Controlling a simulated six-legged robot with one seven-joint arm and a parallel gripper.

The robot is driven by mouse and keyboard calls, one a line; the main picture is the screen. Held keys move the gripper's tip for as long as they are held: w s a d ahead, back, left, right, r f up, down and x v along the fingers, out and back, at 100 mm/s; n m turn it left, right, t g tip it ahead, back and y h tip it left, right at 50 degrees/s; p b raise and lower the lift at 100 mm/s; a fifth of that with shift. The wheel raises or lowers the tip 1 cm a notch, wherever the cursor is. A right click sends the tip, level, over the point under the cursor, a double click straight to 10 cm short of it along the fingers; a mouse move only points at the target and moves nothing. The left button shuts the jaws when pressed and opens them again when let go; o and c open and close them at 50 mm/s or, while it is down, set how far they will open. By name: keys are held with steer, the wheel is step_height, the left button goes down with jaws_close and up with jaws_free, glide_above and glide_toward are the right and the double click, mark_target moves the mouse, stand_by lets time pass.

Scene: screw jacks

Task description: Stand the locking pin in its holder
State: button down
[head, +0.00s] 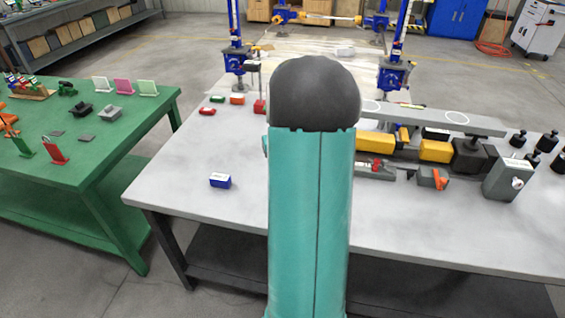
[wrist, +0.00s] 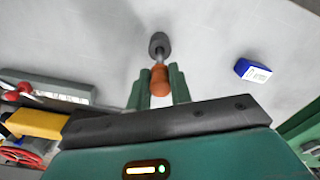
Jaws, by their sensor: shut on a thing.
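In the wrist view my gripper (wrist: 160,72) has its two green fingers shut on the orange part of what looks like the locking pin (wrist: 160,82). A thin metal shaft runs from the orange part away from the gripper, over the grey table. At the shaft's far end is a dark grey round piece (wrist: 159,43). I cannot tell whether this piece is part of the pin or its holder, nor whether they touch the table. In the head view my own arm hides the gripper and the pin. I cannot make out the holder for certain there.
A blue box with a white top (head: 220,182) stands on the grey table (head: 190,150), also seen in the wrist view (wrist: 252,70). Right of my arm are yellow blocks (head: 435,151), a grey raised bar (head: 435,118) and dark weights (head: 518,139). The table's front left is mostly clear.

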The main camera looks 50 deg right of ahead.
steer(key=shift+f, duration=0.75)
steer(key=c, duration=1.2)
jaws_free()
step_height(320, 180, up, 14)
steer(key=shift+s+a+f, duration=0.1)
steer(key=shift+f, duration=0.05)
steer(key=shift+a, duration=0.1)
